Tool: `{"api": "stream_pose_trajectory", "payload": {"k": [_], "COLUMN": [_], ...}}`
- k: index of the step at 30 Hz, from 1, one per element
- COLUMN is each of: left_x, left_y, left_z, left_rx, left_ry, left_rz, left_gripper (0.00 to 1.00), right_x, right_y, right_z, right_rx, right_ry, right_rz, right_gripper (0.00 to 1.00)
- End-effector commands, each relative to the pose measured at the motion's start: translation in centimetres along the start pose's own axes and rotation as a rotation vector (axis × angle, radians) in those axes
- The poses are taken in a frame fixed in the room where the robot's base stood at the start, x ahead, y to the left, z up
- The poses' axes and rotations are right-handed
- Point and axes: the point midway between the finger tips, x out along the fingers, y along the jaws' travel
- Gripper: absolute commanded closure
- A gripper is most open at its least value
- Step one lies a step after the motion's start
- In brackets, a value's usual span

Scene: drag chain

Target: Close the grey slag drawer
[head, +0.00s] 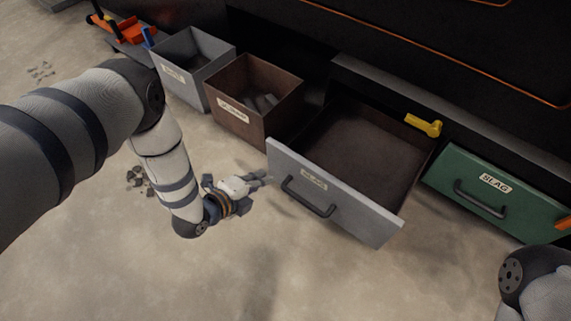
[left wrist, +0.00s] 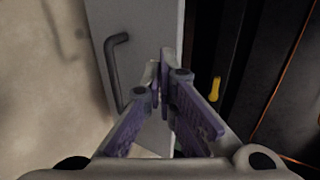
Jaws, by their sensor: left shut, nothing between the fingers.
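The grey drawer (head: 332,195) stands pulled out of the dark machine, its inside bare and dark. Its front has a black bar handle (head: 308,198) and a small label too blurred to read. In the left wrist view the grey front (left wrist: 145,25) and its handle (left wrist: 116,72) show beyond the fingers. My left gripper (head: 266,177) is shut and empty by the left end of the drawer front; I cannot tell if it touches. Its closed fingers also show in the left wrist view (left wrist: 160,68). My right gripper is out of view; only part of that arm shows.
A green drawer (head: 490,192) labelled SLAG is shut at the right. A yellow lever (head: 424,125) sits by the grey drawer's back right. A rusty bin (head: 240,117) and a grey bin (head: 182,83) stand at the left. The floor in front is mostly clear.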

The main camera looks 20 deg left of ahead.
Motion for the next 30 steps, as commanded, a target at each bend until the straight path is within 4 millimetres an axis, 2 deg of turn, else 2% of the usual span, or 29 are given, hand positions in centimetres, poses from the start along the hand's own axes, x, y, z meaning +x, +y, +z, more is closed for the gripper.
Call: {"api": "stream_pose_trajectory", "payload": {"k": [1, 8, 12, 18, 30], "left_x": [1.3, 6.3, 8.1, 9.1, 9.3], "left_y": [0.7, 0.8, -0.8, -1.7, -1.9], "left_z": [0.0, 0.0, 0.0, 0.0, -0.1], "left_rx": [-0.002, -0.003, -0.003, -0.004, -0.003], "left_ry": [0.000, 0.000, 0.000, 0.000, 0.000], "left_rz": [0.004, 0.006, 0.004, 0.005, 0.005], "left_gripper": [1.00, 1.00, 1.00, 1.00, 1.00], "right_x": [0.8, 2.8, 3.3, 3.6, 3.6], "right_y": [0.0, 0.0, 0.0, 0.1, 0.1], "right_z": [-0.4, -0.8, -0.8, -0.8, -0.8], "right_rx": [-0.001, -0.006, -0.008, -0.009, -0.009], "right_ry": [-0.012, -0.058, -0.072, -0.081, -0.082], "right_rz": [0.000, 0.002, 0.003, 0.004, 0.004], "right_gripper": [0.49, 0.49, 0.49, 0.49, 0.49]}}
